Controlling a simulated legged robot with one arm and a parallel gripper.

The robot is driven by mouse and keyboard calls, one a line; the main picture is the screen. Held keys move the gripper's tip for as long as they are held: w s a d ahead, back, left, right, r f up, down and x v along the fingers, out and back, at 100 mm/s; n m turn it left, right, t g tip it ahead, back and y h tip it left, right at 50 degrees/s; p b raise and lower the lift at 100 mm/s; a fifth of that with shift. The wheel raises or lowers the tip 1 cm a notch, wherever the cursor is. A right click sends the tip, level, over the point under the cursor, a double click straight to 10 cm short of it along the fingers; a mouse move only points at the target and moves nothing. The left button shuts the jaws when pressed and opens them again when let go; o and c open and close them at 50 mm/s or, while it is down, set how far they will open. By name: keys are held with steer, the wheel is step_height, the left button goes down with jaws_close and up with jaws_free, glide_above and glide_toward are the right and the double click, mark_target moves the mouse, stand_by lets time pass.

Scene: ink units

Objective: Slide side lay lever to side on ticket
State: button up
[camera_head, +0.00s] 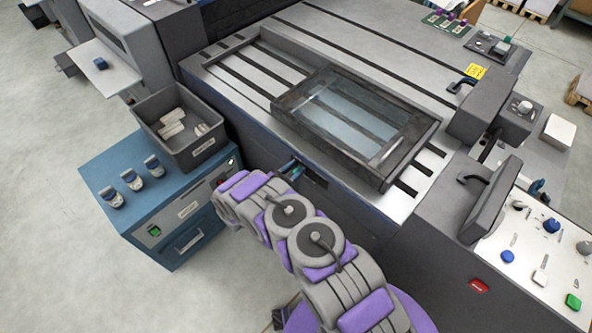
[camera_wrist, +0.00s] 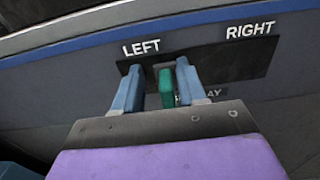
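The side lay lever (camera_wrist: 166,88) is a small green upright tab in front of a dark plate (camera_wrist: 232,62) marked LEFT and RIGHT. It stands below and slightly right of the word LEFT. My gripper (camera_wrist: 160,82) has its two blue fingers on either side of the lever. A gap shows on the lever's left, and the right finger is very close to it; I cannot tell if they touch. In the head view my gripper (camera_head: 290,168) is at the press's front side. A yellow note (camera_head: 474,71) lies on the press's right; its writing is too small to read.
The press bed (camera_head: 400,202) with a glass-topped frame (camera_head: 350,118) is above my gripper. A blue cabinet (camera_head: 185,215) with a grey bin (camera_head: 190,150) stands to the left. A control panel (camera_head: 545,245) is at the right. Floor is clear at lower left.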

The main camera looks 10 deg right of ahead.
steer(key=shift+s+a, duration=0.1)
steer(key=shift+a, duration=0.15)
steer(key=shift+d, duration=0.25)
steer(key=p+v, duration=0.3)
steer(key=v, duration=1.4)
steer(key=shift+a, duration=0.2)
steer(key=shift+s, duration=0.1)
